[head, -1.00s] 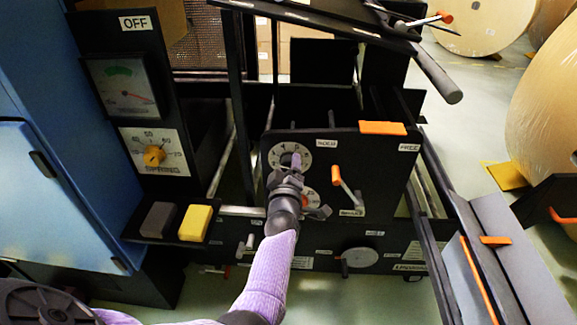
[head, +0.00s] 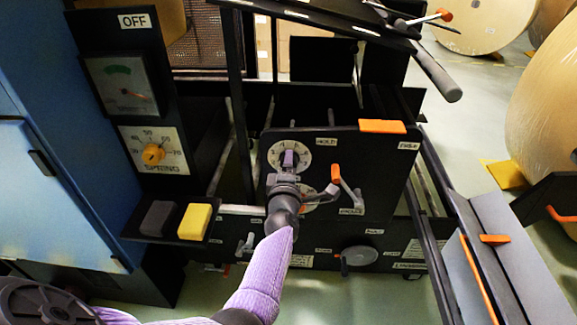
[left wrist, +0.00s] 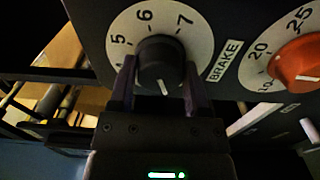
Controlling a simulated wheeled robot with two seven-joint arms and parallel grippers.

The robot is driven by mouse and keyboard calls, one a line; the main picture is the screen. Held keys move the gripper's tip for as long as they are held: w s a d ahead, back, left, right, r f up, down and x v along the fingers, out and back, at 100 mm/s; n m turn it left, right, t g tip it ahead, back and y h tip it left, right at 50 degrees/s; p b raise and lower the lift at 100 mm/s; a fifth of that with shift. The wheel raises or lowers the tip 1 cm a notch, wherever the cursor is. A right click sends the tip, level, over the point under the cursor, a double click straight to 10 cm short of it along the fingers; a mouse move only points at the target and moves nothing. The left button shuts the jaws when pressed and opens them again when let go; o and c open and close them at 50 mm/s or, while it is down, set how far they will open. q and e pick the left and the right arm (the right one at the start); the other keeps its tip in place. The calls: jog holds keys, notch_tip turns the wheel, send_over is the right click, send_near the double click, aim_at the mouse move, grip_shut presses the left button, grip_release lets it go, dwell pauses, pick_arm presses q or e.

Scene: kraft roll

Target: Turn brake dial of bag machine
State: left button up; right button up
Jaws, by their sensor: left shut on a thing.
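The brake dial is a black knob (left wrist: 160,58) on a round white scale (left wrist: 203,18), next to a label reading BRAKE (left wrist: 224,61). In the left wrist view the numbers 5, 6 and 7 show beyond the knob, and its white mark faces back toward my gripper. My left gripper (left wrist: 160,78) is shut on the knob, one purple finger on each side. In the head view the white scale (head: 274,155) shows on the black panel, with my left gripper (head: 289,160) covering the knob. My right gripper is not in view.
A red-orange knob (left wrist: 298,64) on a second scale sits close to the right of the dial. An orange-tipped lever (head: 336,174) stands right of my gripper. A yellow block (head: 195,222) and a spring dial (head: 153,154) are at left. Large kraft rolls (head: 545,120) stand at right.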

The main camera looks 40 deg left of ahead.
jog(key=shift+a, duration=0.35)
pick_arm(q)
jog(key=o, duration=1.3)
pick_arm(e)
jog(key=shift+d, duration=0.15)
pick_arm(q)
jog(key=p+v, duration=0.4)
jog(key=v, duration=0.6)
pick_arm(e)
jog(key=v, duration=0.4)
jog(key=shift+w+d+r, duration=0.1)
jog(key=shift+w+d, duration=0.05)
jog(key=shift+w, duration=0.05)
pick_arm(q)
jog(key=shift+a, duration=0.1)
